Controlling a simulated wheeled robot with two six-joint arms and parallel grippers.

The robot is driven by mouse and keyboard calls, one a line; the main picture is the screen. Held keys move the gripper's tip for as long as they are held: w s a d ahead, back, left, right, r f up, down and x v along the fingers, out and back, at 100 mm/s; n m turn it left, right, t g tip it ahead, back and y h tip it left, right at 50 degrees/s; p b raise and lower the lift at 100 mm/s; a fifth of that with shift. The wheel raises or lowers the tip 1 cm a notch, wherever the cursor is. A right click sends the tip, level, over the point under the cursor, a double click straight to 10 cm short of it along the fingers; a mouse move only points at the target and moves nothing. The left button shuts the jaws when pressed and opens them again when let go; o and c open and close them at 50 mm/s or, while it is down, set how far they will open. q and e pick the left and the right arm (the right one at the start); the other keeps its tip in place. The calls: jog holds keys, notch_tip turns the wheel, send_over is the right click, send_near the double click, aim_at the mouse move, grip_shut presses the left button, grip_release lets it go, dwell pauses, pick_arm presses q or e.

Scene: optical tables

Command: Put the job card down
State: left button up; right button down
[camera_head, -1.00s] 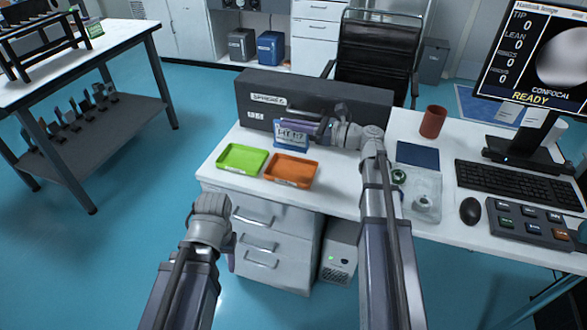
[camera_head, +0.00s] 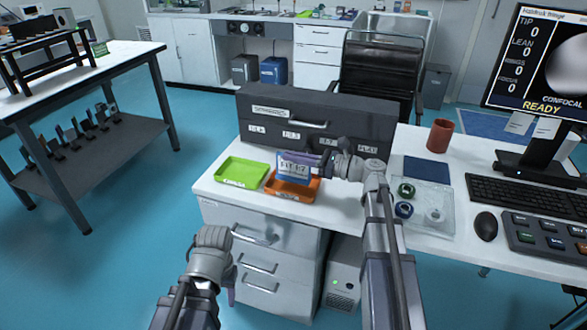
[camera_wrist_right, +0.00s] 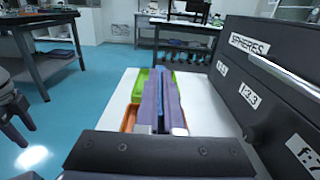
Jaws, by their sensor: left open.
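The job card (camera_head: 294,168), a white card with dark print and a blue frame, stands roughly upright in my right gripper (camera_head: 322,165). It overlaps the orange tray (camera_head: 309,197) in the head view; I cannot tell whether it touches the tray. In the right wrist view the fingers (camera_wrist_right: 160,103) are closed with the blue edge of the card (camera_wrist_right: 161,98) between them. My left gripper (camera_head: 231,290) hangs low in front of the drawers, open and away from the card.
A green tray (camera_head: 242,172) lies left of the orange one. A dark drawer case (camera_head: 345,130) stands close behind. To the right are a clear plate with small round parts (camera_head: 432,217), a dark blue pad (camera_head: 427,170) and a red cup (camera_head: 440,135).

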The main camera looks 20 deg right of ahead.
pick_arm(q)
jog(key=shift+f+b, duration=0.7)
jog(key=shift+f, duration=0.45)
pick_arm(e)
jog(key=shift+f, duration=1.2)
pick_arm(q)
jog(key=shift+f, duration=0.1)
pick_arm(e)
jog(key=shift+f, duration=0.2)
jog(key=c, duration=1.1)
grip_release()
jog(key=shift+o, duration=0.2)
jog(key=shift+r, duration=0.2)
jog(key=shift+s+d, duration=0.15)
jog(key=shift+d, duration=0.1)
jog(key=v, duration=1.1)
jog(key=shift+s+d, duration=0.15)
